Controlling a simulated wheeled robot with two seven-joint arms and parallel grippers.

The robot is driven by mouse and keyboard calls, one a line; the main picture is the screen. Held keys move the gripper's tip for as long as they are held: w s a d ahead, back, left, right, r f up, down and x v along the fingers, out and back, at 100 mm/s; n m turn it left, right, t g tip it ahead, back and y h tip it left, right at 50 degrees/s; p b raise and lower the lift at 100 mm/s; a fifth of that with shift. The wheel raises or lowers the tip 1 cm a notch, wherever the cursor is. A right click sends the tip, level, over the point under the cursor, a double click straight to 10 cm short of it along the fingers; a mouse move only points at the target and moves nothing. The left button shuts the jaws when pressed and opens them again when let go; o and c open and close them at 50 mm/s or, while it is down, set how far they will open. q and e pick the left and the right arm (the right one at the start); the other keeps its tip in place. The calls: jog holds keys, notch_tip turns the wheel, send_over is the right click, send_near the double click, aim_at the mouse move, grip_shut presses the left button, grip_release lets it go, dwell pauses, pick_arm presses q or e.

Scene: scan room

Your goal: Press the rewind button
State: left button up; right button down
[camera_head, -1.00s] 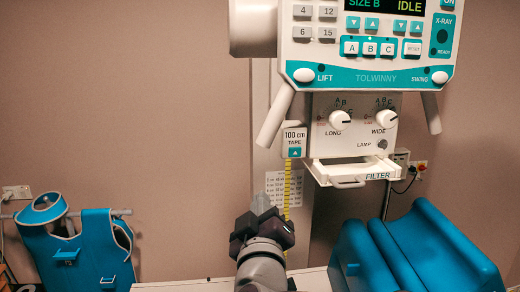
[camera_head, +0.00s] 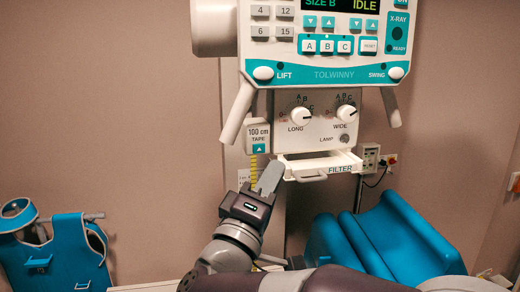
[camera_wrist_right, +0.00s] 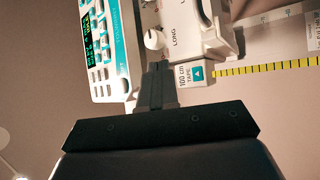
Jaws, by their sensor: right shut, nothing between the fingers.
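A small white tape box (camera_head: 258,128) reading "100 cm TAPE" hangs at the lower left of the machine. A teal button with a white arrow (camera_head: 259,148) is on its lower face; no button reads "rewind". A yellow tape (camera_head: 253,163) hangs below it. My right gripper (camera_head: 269,177) is shut and empty, its fingertips just below and right of the button, partly covering the tape. In the right wrist view, the shut fingers (camera_wrist_right: 156,72) appear left of the box (camera_wrist_right: 184,80) and its button (camera_wrist_right: 197,73); contact cannot be told. My left gripper is out of view.
The console (camera_head: 330,75) with keys and a display overhangs above, with angled handles (camera_head: 237,112) at both sides. Knobs (camera_head: 300,116) and a filter tray (camera_head: 318,166) are right of the tape box. Blue cushions (camera_head: 400,240) and a blue apron (camera_head: 65,258) stand lower down.

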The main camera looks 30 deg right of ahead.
aim_at(259, 149)
jog(key=w+d+p, duration=0.1)
jog(key=w, duration=0.6)
jog(key=shift+w+d, duration=0.2)
jog(key=shift+d, duration=0.15)
jog(key=shift+f, duration=0.1)
dwell(1.5)
jog(key=shift+w+d, duration=0.1)
jog(key=shift+w, duration=0.3)
